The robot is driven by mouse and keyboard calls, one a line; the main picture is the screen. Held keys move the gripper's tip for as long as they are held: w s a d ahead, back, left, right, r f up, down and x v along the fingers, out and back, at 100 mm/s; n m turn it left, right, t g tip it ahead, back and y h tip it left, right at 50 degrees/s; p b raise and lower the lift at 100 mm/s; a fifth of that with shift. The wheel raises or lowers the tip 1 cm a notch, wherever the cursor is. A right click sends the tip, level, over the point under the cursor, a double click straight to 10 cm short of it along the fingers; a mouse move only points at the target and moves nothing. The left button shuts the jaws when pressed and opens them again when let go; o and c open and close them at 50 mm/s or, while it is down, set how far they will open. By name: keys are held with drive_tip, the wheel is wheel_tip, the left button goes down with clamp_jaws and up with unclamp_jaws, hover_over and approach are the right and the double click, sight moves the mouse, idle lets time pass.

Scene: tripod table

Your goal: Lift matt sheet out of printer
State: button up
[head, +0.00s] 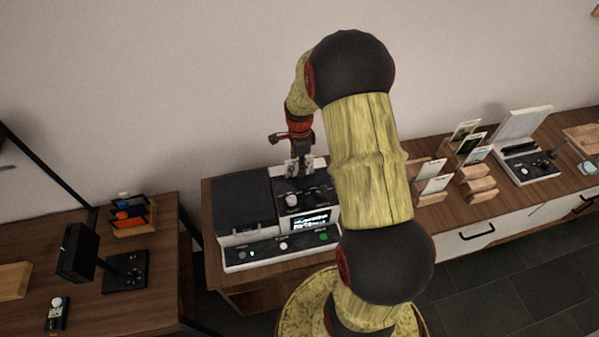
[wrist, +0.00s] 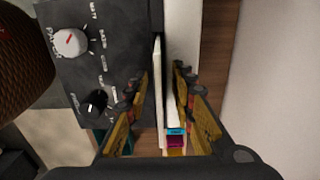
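The printer (head: 255,250) is a black and white machine with knobs, a small lit display and a row of buttons, on the wooden table. In the wrist view, its black panel (wrist: 75,75) with two knobs lies to the left of my gripper (wrist: 160,85). A thin pale sheet (wrist: 158,80) stands edge-on in the printer, between my two fingers. The fingers are apart, with a gap visible on each side of the sheet. In the head view, my gripper (head: 300,166) points down at the back of the printer; the sheet cannot be told apart there.
Small cyan, magenta and yellow blocks (wrist: 175,138) show near the sheet. Wooden stands with cards (head: 432,183) and a white lidded device (head: 525,160) stand to the right. A desk with a black lamp-like device (head: 78,253) is at left. The wall is close behind.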

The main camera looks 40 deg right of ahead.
drive_tip(key=shift+c, duration=0.9)
drive_tip(key=c, duration=0.4)
clamp_jaws()
